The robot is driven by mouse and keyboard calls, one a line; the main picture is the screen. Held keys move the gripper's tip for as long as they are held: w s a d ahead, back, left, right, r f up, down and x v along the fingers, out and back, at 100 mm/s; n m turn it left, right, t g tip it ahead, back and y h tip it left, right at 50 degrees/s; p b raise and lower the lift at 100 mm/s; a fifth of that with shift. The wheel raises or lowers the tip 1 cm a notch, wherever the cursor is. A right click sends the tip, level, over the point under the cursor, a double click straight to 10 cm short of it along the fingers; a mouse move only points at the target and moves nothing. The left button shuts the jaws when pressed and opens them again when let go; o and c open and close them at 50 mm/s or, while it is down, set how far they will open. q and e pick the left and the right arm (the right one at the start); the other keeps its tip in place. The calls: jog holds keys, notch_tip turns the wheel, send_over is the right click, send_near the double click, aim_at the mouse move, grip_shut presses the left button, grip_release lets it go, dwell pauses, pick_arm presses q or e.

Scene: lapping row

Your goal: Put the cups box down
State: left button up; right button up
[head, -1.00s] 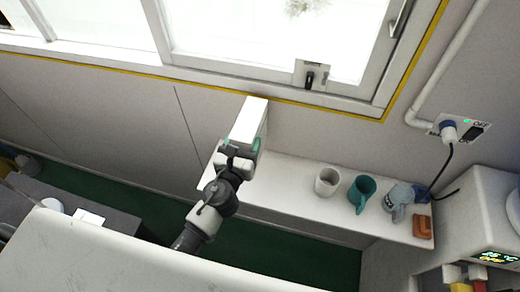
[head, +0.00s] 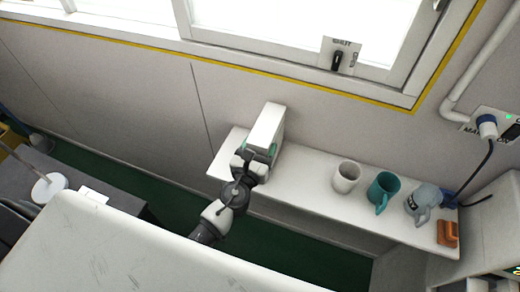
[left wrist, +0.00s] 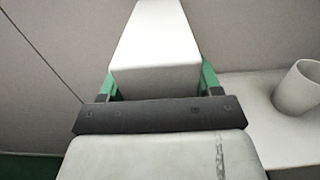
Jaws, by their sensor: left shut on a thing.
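The cups box is a plain white upright box (head: 267,125) at the left end of a white shelf (head: 310,180) below the window. My left gripper (head: 257,153) is shut on its near side. In the left wrist view the box (left wrist: 155,45) stands between the two green-padded fingers (left wrist: 155,82). The box's bottom is hidden behind the gripper in the head view, so I cannot tell whether it touches the shelf. My right gripper is not in view.
On the shelf to the right stand a white cup (head: 346,177), a teal mug (head: 382,190) and a grey-blue mug (head: 422,202). An orange block (head: 447,233) lies at the right end. Bare shelf lies between box and white cup.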

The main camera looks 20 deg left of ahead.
pick_arm(q)
jog(key=shift+w, duration=0.15)
jog(key=shift+f, duration=0.1)
jog(key=o, duration=1.3)
jog(key=shift+s, duration=0.35)
jog(key=s+b, duration=0.3)
jog(key=s, duration=0.8)
jog(key=shift+s+a, duration=0.2)
jog(key=shift+s, duration=0.05)
